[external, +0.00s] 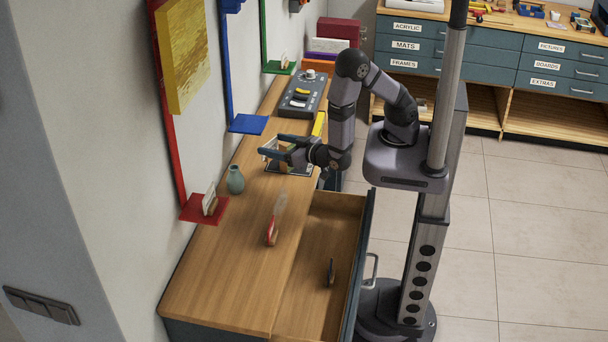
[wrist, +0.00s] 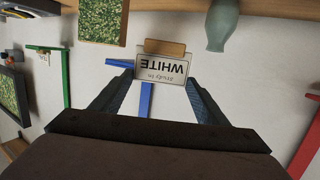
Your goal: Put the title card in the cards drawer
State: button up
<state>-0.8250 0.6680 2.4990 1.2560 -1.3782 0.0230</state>
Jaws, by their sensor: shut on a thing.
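My gripper (external: 274,146) is shut on a title card (wrist: 163,70), a white card in a wooden foot that reads "WHITE" upside down in the wrist view. Both fingers (wrist: 160,84) flank the card, and the gripper holds it above the wooden bench, left of my arm. In the external view the card (external: 267,147) is small and partly hidden by the gripper. An open wooden drawer (external: 335,213) juts from the right side of the bench, with one small dark upright thing (external: 331,271) in it. No label on this drawer can be read.
A grey-green vase (external: 235,181) stands near the wall. A red shelf (external: 190,214) holds a card; a blue shelf (external: 249,124) looks empty. A control box (external: 303,95) sits farther back.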

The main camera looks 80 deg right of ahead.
jog(key=shift+f, duration=4.95)
jog(key=shift+f, duration=0.1)
jog(key=shift+f, duration=0.15)
jog(key=o, duration=0.7)
jog(key=shift+o, duration=0.2)
